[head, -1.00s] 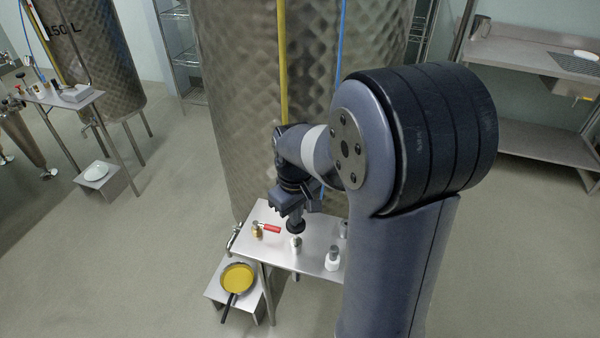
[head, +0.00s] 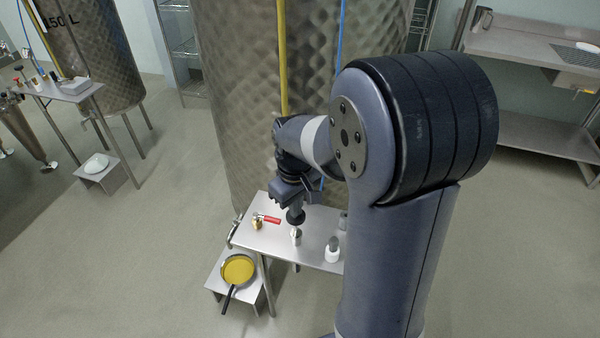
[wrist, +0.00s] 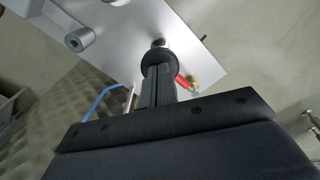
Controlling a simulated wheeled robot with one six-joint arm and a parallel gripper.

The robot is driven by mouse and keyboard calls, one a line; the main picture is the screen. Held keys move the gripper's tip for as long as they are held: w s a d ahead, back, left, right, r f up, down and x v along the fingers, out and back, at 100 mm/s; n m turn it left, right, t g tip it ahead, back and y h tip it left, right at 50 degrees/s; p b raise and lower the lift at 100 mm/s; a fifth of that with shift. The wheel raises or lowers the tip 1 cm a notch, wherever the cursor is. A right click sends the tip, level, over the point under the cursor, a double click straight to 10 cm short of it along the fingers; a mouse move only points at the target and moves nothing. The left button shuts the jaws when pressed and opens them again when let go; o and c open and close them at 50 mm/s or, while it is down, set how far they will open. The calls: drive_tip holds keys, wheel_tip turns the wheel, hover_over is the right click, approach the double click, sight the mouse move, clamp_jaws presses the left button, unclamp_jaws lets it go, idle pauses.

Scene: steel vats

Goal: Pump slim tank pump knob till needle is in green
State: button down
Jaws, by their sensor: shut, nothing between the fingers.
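My gripper (head: 296,205) points down over a small steel table (head: 310,225). In the wrist view its shut fingers (wrist: 158,78) end at a round black disc (wrist: 158,57). The same black disc (head: 295,217) shows just below the fingers in the head view. It may be the pump knob; I cannot tell whether the fingers touch it. A short silver fitting (head: 296,237) stands below it on the table. No gauge needle or green zone can be read in either view.
A red-handled brass valve (head: 257,223) and a white-based grey-topped piece (head: 333,251) flank the fitting. A large dimpled vat (head: 240,110) with yellow and blue hoses rises behind. A pan of yellow liquid (head: 239,269) sits low at the front left.

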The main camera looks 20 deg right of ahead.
drive_tip(key=shift+f+b, duration=1.5)
drive_tip(key=shift+f, duration=0.9)
wheel_tip(320, 180, up, 6)
drive_tip(key=p, duration=0.5)
drive_tip(key=shift+f, duration=0.1)
drive_tip(key=shift+f, duration=0.1)
idle(0.5)
